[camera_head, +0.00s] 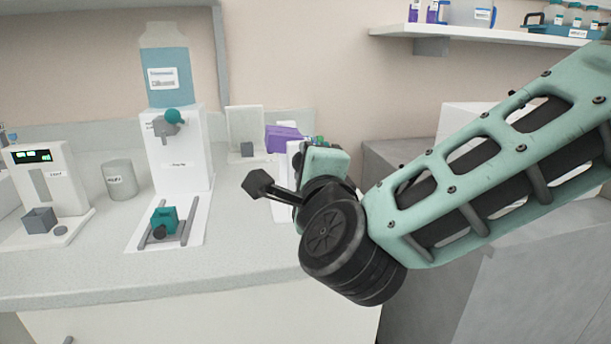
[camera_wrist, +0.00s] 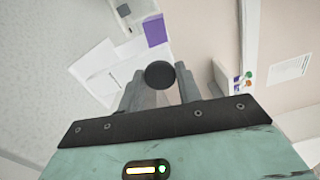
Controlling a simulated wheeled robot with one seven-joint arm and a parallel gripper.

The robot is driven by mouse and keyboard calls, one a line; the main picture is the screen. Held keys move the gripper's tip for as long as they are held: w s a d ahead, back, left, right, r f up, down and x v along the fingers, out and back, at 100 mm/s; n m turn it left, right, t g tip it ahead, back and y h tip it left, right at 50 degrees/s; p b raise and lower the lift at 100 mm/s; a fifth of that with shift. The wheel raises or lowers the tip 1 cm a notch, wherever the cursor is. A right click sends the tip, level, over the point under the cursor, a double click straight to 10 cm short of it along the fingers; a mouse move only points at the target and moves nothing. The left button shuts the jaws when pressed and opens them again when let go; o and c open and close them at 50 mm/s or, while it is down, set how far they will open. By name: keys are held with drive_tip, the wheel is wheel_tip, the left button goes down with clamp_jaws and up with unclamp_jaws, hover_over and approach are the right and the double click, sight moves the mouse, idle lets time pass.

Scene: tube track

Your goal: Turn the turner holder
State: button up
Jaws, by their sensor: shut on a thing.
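My gripper (camera_wrist: 160,88) is shut on a dark round knob (camera_wrist: 160,73), which shows between its two grey fingers in the wrist view. I take the knob to be part of the turner holder, but I cannot tell its turn angle. In the head view, my arm reaches in from the right over the counter. My wrist hides the fingertips and the knob there. Just behind it stands a white device with a purple block (camera_head: 284,138). A purple patch also shows above the fingers in the wrist view (camera_wrist: 155,30).
On the counter (camera_head: 90,265) stand a white dispenser (camera_head: 182,165) with a blue bottle (camera_head: 167,80), a teal block (camera_head: 163,220) on rails, a grey cup (camera_head: 119,180) and a balance-like device (camera_head: 45,170). A shelf (camera_head: 480,38) hangs above right. The counter's front is clear.

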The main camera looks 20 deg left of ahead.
drive_tip(key=shift+d+f+m+b, duration=0.1)
drive_tip(key=shift+m+b, duration=2.25)
drive_tip(key=shift+f+m+b, duration=0.1)
drive_tip(key=shift+m+b, duration=2.25)
drive_tip(key=shift+r+m+b, duration=0.1)
drive_tip(key=shift+m+b, duration=0.3)
drive_tip(key=shift+m, duration=0.1)
drive_tip(key=o, duration=1)
drive_tip(key=p+v, duration=0.4)
drive_tip(key=v, duration=1.3)
drive_tip(key=shift+s, duration=0.2)
drive_tip(key=shift+c, duration=0.5)
